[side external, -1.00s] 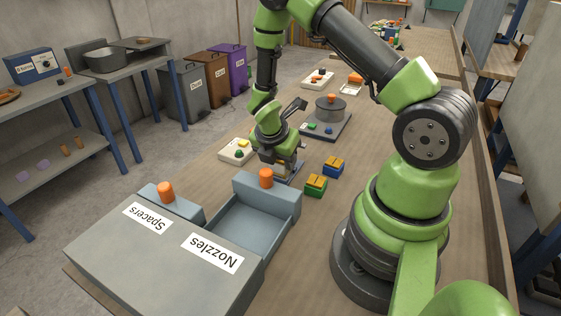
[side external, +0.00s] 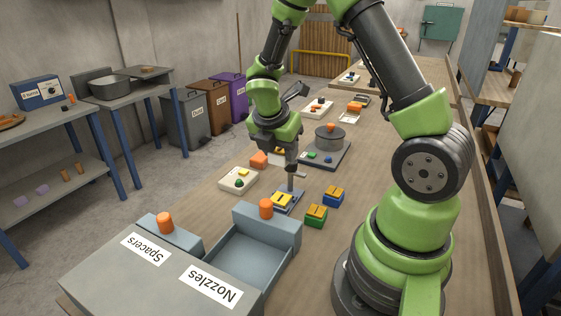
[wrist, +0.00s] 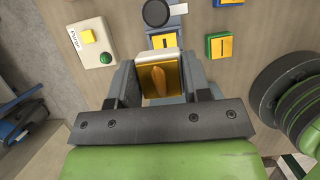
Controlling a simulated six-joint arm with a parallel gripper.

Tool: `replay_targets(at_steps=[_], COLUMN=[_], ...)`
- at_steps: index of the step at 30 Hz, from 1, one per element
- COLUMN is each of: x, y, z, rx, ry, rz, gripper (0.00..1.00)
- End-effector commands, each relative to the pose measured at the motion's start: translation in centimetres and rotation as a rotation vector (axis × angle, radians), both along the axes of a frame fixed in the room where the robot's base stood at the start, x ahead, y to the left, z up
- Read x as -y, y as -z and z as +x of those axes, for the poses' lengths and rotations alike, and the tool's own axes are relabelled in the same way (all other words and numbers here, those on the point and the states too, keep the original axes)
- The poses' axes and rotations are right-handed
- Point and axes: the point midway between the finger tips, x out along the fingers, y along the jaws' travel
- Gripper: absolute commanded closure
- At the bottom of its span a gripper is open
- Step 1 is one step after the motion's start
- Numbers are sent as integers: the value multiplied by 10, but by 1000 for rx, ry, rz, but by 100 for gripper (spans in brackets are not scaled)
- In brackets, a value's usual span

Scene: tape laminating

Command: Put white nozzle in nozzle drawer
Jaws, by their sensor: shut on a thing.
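My gripper (side external: 286,158) is raised above the middle of the wooden table. In the wrist view its grey fingers (wrist: 160,82) are closed on a yellow-edged piece (wrist: 174,62) with an orange-brown centre. I cannot tell whether this is the white nozzle; no clearly white nozzle shows elsewhere. A thin grey upright rod shows below the gripper in the side view, above a blue-and-yellow fixture (side external: 285,202). The nozzle drawer (side external: 247,258), labelled Nozzles, is pulled open at the front and looks empty. It has an orange knob (side external: 266,209).
The Spacers drawer (side external: 172,234) is left of the nozzle drawer.

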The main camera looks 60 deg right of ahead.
Motion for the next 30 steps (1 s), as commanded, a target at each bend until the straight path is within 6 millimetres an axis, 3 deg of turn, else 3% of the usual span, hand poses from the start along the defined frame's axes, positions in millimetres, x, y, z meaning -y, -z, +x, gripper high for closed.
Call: replay_targets(at_steps=[9, 14, 20, 27, 30], x=[0, -22, -63, -135, -158], y=[-52, -47, -43, -44, -45], z=[1, 2, 1, -11, -16], rx=[9, 0, 0, -2, -2], ry=[2, 197, 564, 1145, 1312], rz=[1, 4, 4, 4, 5], gripper=[82, 82, 82, 82, 82])
